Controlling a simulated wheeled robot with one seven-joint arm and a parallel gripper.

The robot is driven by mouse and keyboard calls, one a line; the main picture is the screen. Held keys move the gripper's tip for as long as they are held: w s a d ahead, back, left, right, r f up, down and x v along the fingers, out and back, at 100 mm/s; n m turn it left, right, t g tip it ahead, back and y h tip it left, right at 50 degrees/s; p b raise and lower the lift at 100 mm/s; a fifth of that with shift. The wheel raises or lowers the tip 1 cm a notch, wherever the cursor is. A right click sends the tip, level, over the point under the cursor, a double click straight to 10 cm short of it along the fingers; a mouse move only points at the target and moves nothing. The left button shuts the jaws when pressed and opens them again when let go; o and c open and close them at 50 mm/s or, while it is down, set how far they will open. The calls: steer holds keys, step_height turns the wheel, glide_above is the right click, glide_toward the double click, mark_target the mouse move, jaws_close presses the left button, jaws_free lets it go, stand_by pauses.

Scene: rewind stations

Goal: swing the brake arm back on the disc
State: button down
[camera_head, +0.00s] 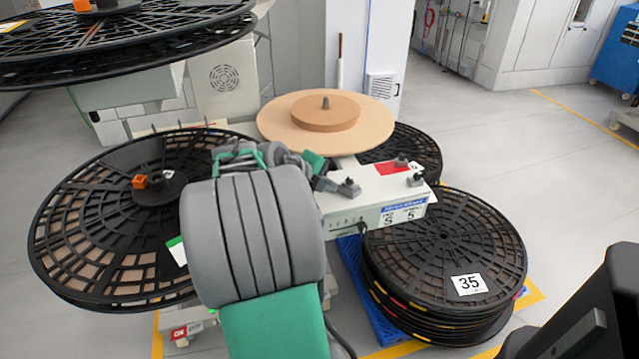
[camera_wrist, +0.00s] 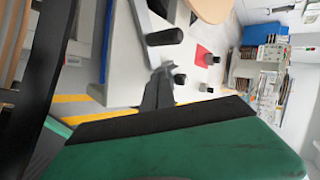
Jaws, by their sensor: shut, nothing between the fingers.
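A tan wooden disc (camera_head: 270,122) with a smaller raised hub stands behind a white control box (camera_head: 345,208). Part of the disc's edge shows at the top of the wrist view (camera_wrist: 212,8). A dark handle (camera_head: 349,188) sits on the box's top left; it also shows in the wrist view (camera_wrist: 164,37). I cannot tell for sure which part is the brake arm. My gripper (camera_head: 328,184) is beside that handle at the box's left end. In the wrist view my gripper's dark fingers (camera_wrist: 158,86) are together and empty. My own arm hides much of the machine.
A large black reel (camera_head: 75,205) lies left, another overhangs at top left. Stacked black reels marked 35 (camera_head: 445,240) stand right of the box. An upright rod (camera_head: 340,65) rises behind the disc. Two more dark knobs (camera_head: 415,180) stand on the box.

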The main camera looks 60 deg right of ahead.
steer(key=shift+x, duration=1.05)
